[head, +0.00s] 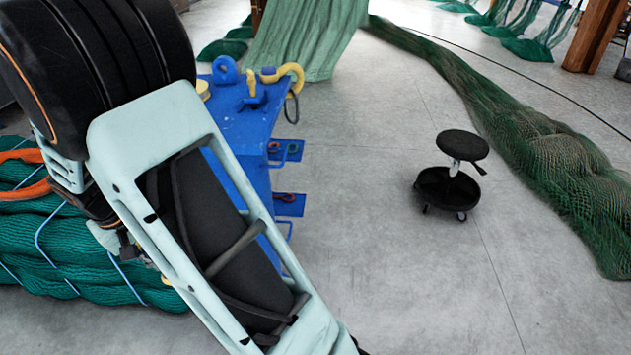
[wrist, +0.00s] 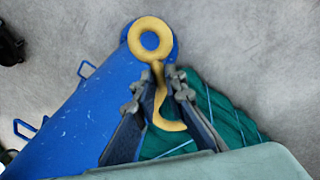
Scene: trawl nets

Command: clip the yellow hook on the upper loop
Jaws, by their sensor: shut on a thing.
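In the wrist view my gripper (wrist: 168,84) is shut on a yellow hook (wrist: 164,105). Its round eye (wrist: 150,38) stands out past the fingertips, and its curved end lies back between the fingers. In the head view my arm hides most of the gripper. Two small blue wire loops show on the edge of the blue stand in the wrist view, an upper one (wrist: 86,69) and a lower one (wrist: 25,128). I cannot tell which loop is the upper loop of the task. The hook appears clear of both.
Green netting (head: 70,250) lies at the left. A black stool (head: 462,146) stands on open floor, with a long net (head: 560,165) beyond it.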

